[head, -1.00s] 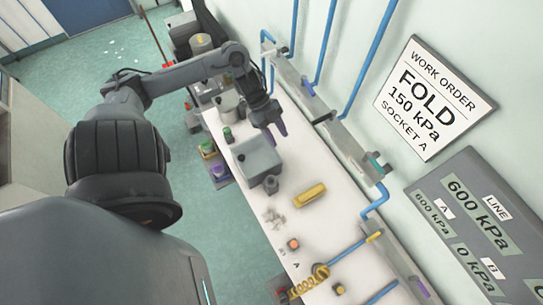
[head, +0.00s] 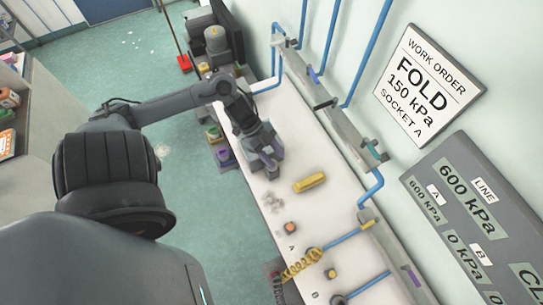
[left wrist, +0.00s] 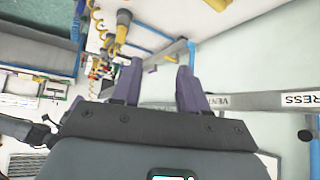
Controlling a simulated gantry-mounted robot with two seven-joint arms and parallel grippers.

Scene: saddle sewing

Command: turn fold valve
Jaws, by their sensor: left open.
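I cannot read which is the fold valve. My left gripper (head: 270,163) is over the bench by a grey box, partly hidden, apart from the valves. Its purple fingers are apart and empty in the left wrist view (left wrist: 162,82). A grey bar (left wrist: 245,103) there reads "VENT" and "PRESS". My right gripper is out of view.
A yellow block (head: 309,183) lies on the white bench. A coiled yellow hose (head: 302,265) is near its front. Blue pipes (head: 368,55) run up the wall. The work order sign (head: 430,80) reads FOLD, 150 kPa, socket A. A gauge board (head: 470,210) shows 600 kPa.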

